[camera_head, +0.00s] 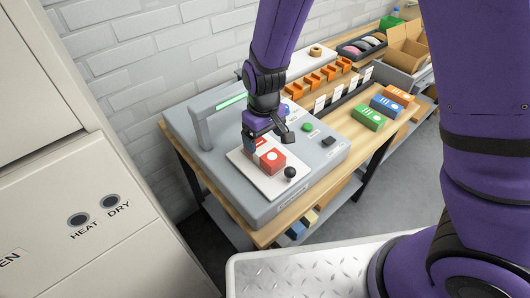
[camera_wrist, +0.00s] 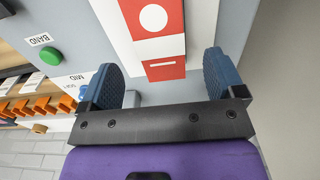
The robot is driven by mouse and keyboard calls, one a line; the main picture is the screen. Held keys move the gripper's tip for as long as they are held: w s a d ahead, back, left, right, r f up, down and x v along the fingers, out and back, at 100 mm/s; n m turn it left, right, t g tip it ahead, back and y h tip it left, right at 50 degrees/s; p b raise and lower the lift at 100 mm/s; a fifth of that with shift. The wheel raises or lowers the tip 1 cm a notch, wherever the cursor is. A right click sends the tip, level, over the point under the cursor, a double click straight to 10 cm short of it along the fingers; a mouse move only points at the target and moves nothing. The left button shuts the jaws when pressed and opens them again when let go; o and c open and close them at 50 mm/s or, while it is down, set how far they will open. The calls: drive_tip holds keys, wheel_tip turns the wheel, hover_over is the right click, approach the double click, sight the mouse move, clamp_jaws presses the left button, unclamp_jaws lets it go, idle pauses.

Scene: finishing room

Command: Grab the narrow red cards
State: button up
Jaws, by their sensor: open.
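The narrow red cards (camera_head: 270,161) form a red stack with a white circle on top, lying on the white plate (camera_head: 249,173) of a grey machine. In the wrist view the red stack (camera_wrist: 154,42) shows a white band across it and a red end with a white dash. My gripper (camera_head: 268,137) is at the far end of the stack, fingers pointing down. In the wrist view my open gripper (camera_wrist: 160,62) has one blue finger on each side of the stack's end, with gaps visible. Whether the fingertips reach down beside it I cannot tell.
Green, blue and orange packs (camera_head: 368,118) lie on the wooden bench to the right. Orange holders (camera_head: 311,79) stand in a row behind.

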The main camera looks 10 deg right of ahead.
sight(264, 149)
drive_tip(key=shift+f, duration=2.75)
drive_tip(key=c, duration=1.2)
